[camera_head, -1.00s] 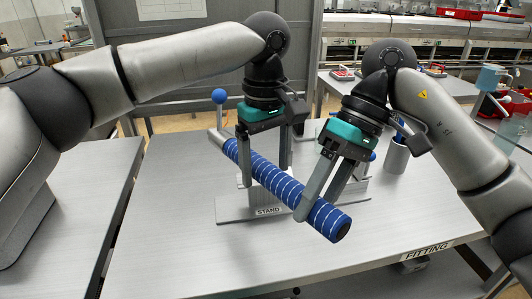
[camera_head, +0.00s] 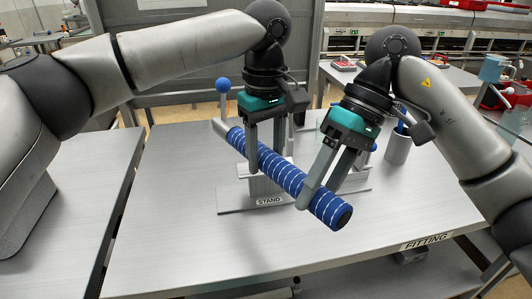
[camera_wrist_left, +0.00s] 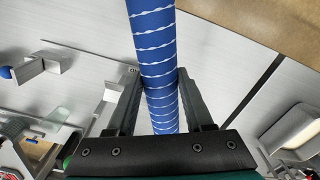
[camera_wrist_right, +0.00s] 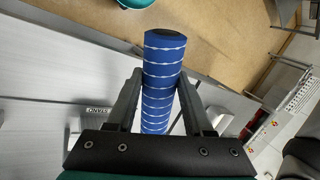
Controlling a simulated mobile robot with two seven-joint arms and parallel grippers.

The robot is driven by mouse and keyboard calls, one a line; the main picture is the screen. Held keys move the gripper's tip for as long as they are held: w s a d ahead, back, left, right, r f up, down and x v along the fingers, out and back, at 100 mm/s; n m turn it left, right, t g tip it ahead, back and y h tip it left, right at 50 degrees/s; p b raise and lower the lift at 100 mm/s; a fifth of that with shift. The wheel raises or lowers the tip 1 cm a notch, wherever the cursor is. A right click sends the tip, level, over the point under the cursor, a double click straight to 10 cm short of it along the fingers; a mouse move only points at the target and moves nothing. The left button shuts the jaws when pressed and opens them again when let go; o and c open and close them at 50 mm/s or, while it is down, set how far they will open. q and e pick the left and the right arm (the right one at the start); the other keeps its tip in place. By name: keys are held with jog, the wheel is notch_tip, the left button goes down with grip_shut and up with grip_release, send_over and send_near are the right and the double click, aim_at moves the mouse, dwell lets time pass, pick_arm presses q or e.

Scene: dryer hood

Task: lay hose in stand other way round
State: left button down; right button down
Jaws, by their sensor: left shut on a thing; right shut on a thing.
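The hose (camera_head: 290,178) is blue with thin white rings, a dark open end at the lower right and a grey piece at its far upper-left end. It slants above the stand (camera_head: 235,203), which sits on the table. My left gripper (camera_head: 262,168) is shut around the hose toward its far part. My right gripper (camera_head: 316,196) is shut around it near the dark end. The hose also shows between the fingers in the left wrist view (camera_wrist_left: 155,60) and the right wrist view (camera_wrist_right: 160,75). The hose and grippers hide much of the stand's middle.
A post with a blue ball (camera_head: 223,85) rises beside the hose's far end. A grey cup (camera_head: 398,148) with a blue item stands at the back right. The FITTING label (camera_head: 427,241) is on the table's front edge. The front left table area is clear.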

jog(key=shift+s+a, duration=0.15)
jog(key=shift+a, duration=0.1)
jog(key=c, duration=0.5)
grip_release()
jog(key=shift+c, duration=0.2)
jog(key=o, duration=0.3)
jog(key=shift+d, duration=0.1)
jog(key=shift+o, duration=0.2)
jog(key=shift+d+r, duration=0.1)
